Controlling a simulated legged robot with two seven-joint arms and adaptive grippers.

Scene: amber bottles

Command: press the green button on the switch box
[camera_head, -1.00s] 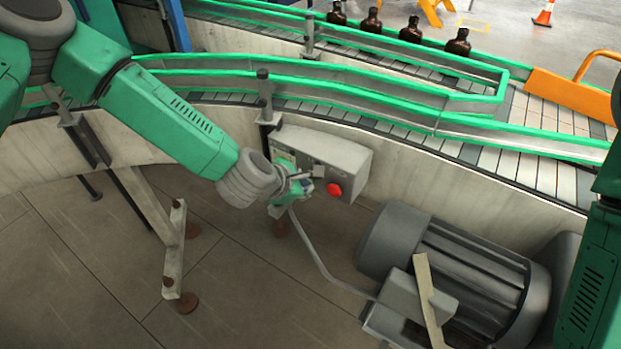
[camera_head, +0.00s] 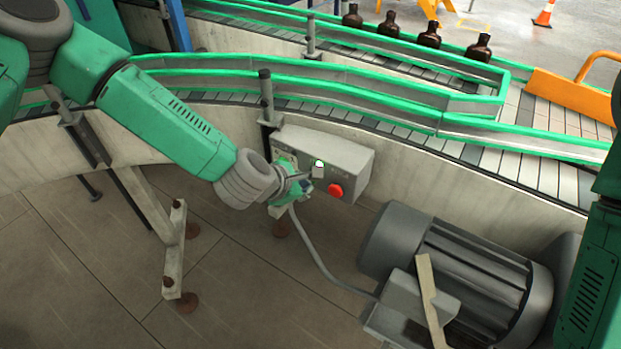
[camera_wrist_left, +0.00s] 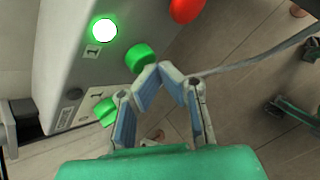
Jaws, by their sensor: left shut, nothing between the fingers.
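The grey switch box (camera_head: 345,160) is fixed to the conveyor's side wall, with a red button (camera_head: 336,190) and a lit lamp (camera_head: 319,163) on its face. In the left wrist view, the lamp (camera_wrist_left: 103,30) glows white-green, the green button (camera_wrist_left: 140,57) sits below it, and a second green control (camera_wrist_left: 105,110) is lower left. My left gripper (camera_head: 305,179) is at the box's front and hides part of it in the head view. Its fingertips (camera_wrist_left: 161,70) are together and empty, close beside the green button; I cannot tell whether they touch it. My right gripper is out of view.
A grey motor (camera_head: 450,270) stands on the floor right of the box, with a cable (camera_head: 318,258) running to it. The curved conveyor (camera_head: 370,107) passes above the box. Several amber bottles (camera_head: 430,36) stand on its far run. The floor at lower left is mostly clear.

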